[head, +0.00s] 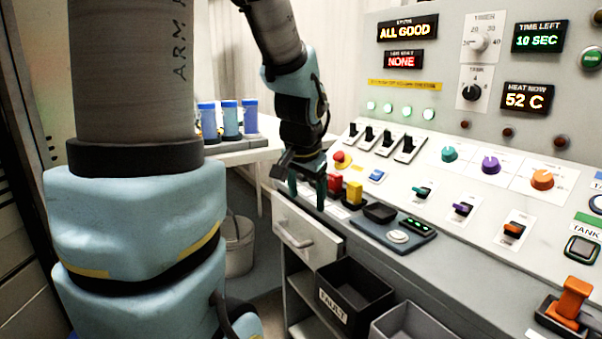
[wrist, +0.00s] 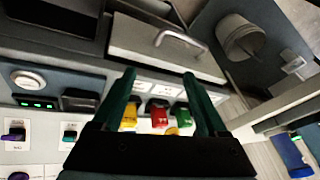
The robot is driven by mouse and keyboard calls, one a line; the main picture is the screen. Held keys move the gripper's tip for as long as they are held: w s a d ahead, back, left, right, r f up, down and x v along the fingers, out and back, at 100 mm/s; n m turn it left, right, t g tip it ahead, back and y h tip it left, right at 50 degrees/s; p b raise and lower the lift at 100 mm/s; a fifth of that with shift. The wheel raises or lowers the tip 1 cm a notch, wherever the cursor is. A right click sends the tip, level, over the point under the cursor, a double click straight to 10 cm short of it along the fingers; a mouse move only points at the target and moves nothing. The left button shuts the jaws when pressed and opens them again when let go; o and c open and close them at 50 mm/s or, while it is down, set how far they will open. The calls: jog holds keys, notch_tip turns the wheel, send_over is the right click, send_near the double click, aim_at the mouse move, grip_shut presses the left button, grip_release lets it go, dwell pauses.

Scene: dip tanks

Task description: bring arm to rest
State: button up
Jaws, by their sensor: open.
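My arm (head: 303,112) reaches down over the near left end of the sloped control console (head: 450,200). My gripper (head: 307,190) points downward with its dark green fingers apart. In the wrist view my gripper (wrist: 160,78) shows nothing held between its fingers. A red block-shaped handle (head: 335,183) and a yellow one (head: 354,192) stand on the console just right of the gripper. In the wrist view the yellow (wrist: 130,112), red (wrist: 159,113) and green (wrist: 182,114) handles show beyond and between the fingers. I cannot tell the exact gap or any contact with them.
A bucket (head: 240,245) stands on the floor. Switches (head: 382,141) and knobs cover the console.

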jog(key=s+a+f+n+g+p, duration=0.1)
jog(key=s+a+f+n+g, duration=0.2)
jog(key=s+a+f+n, duration=0.55)
notch_tip(320, 180, up, 17)
jog(key=s+m+p, duration=0.1)
jog(key=m+p, duration=0.1)
jog(key=p, duration=1.2)
jog(key=shift+d+f, duration=0.2)
jog(key=shift+d, duration=0.1)
jog(key=shift+m, duration=0.25)
